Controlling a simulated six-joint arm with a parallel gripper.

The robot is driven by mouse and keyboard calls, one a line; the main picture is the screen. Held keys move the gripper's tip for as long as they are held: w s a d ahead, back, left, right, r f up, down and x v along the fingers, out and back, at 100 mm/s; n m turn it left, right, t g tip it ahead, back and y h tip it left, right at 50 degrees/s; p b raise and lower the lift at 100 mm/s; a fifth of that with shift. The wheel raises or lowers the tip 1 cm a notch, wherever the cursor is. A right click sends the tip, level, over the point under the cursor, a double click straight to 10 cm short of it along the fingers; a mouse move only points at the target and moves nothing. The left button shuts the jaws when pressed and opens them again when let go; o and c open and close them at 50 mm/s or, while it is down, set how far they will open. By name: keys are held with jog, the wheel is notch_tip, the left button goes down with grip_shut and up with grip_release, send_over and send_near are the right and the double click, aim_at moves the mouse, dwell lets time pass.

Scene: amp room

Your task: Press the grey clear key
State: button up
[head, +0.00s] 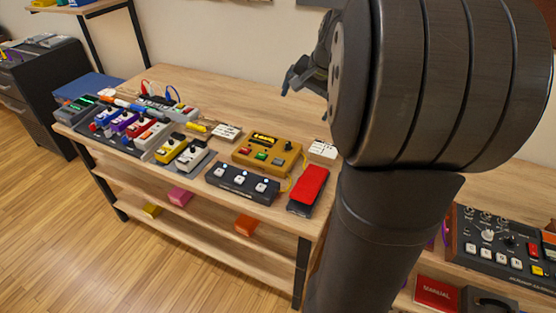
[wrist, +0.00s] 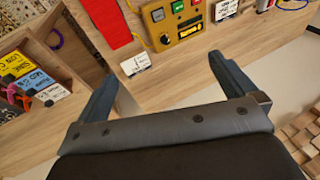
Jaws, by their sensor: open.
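The gold pedal box (head: 267,153) stands on the bench's right half, with a lit yellow display, a dark knob and a row of small keys. A pale grey key (wrist: 157,14) shows on the gold box (wrist: 187,18) at the top of the wrist view, beside a green key. I cannot read its label, so I cannot be sure it is the clear key. My gripper (head: 303,78) is open and empty, above the bench and behind the box. In the wrist view my gripper (wrist: 163,68) has its fingers wide apart, with nothing between them.
A red pedal (head: 309,190) and a dark footswitch with white keys (head: 242,181) stand in front of the box. White cards (head: 322,150) lie beside it. Several pedals crowd the bench's left. The bench's back (head: 230,90) is clear. A mixer (head: 500,245) stands at right.

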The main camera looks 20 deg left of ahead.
jog(key=shift+v, duration=0.75)
